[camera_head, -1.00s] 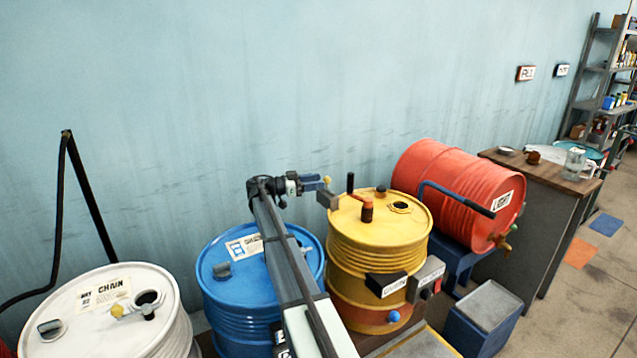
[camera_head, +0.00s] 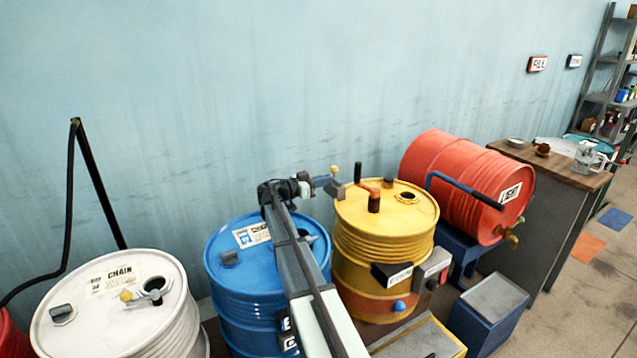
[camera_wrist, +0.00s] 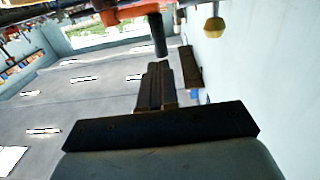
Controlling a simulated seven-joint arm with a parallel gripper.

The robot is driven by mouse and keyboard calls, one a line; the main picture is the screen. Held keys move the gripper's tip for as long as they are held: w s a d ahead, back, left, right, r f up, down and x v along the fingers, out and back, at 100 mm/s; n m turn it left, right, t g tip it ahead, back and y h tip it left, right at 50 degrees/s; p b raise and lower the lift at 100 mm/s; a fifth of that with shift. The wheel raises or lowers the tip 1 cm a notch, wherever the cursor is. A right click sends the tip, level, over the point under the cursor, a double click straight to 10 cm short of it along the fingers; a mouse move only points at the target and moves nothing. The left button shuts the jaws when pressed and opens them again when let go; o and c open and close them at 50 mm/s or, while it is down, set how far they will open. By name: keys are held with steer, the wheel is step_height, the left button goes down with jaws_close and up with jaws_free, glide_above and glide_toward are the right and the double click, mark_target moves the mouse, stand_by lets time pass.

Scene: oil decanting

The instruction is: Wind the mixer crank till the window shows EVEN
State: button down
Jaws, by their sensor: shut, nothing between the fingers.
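The mixer is a yellow drum (camera_head: 385,240). Its crank (camera_head: 374,201) has an orange-brown hub and arm with an upright black handle (camera_head: 357,173) on the lid's left side. My gripper (camera_head: 342,190) is at the lid's left edge, just left of the handle. In the wrist view its fingers (camera_wrist: 157,72) are shut and empty. The black handle (camera_wrist: 159,36) stands just beyond their tips, apart from them in the picture. A grey box (camera_head: 432,268) with a red part and a labelled black box (camera_head: 392,274) are on the drum's front. I cannot read any window.
A blue drum (camera_head: 222,285) stands under my arm, a white drum (camera_head: 80,320) further left. A red drum (camera_head: 465,185) lies on a blue stand to the right, with a dark-handled blue bar (camera_head: 470,190). A small yellow knob (camera_head: 333,170) shows beside my gripper.

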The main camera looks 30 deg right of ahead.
steer(key=d, duration=0.9)
steer(key=shift+s+d, duration=0.15)
steer(key=shift+d, duration=0.15)
steer(key=shift+w+d+m+g, duration=0.35)
steer(key=shift+d+g, duration=0.2)
steer(key=shift+d, duration=0.05)
steer(key=shift+w+d+m+g, duration=0.3)
steer(key=shift+d+m+g, duration=0.05)
steer(key=shift+d+g, duration=0.2)
steer(key=shift+a, duration=0.1)
